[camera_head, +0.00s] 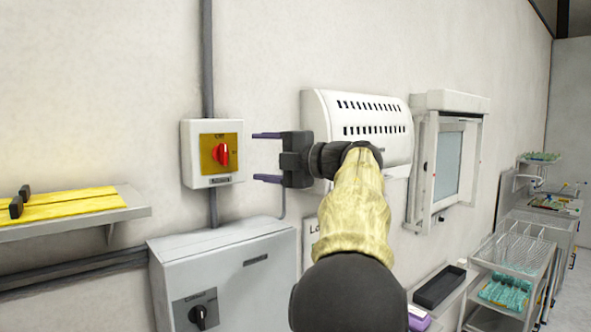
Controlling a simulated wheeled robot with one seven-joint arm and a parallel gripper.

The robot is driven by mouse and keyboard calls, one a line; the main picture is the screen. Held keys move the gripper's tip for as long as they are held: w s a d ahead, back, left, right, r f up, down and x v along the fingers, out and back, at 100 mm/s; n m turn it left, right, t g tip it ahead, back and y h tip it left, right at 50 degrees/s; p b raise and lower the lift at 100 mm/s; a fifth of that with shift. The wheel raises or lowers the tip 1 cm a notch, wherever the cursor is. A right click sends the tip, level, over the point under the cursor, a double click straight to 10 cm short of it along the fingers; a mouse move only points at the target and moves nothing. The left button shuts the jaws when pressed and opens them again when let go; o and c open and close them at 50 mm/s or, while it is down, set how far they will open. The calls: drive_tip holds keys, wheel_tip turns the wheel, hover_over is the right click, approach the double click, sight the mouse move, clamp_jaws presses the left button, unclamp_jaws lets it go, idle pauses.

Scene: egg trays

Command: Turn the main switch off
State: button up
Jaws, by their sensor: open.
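A red rotary knob (221,154) sits on a yellow plate on a white switch box (197,182) on the wall. The knob's handle looks about upright; the small lettering on the plate is too blurred to read fully. A larger grey box (215,264) below carries a black rotary knob (201,316). Which one is the main switch cannot be read from the labels. My gripper (267,157) is open and empty, just right of the white switch box, with its two purple fingers pointing left toward it. A gap shows between the fingertips and the box.
A shelf (132,210) with yellow items and black handles is at the left. A white vented unit (322,102) is on the wall behind my arm, with a framed window unit (425,160) to its right. Trolleys with wire baskets (515,255) stand at the right.

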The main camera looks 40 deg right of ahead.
drive_tip(key=b+v, duration=0.1)
drive_tip(key=v, duration=0.6)
drive_tip(key=shift+s+b, duration=0.2)
drive_tip(key=shift+b, duration=0.1)
drive_tip(key=shift+d, duration=0.15)
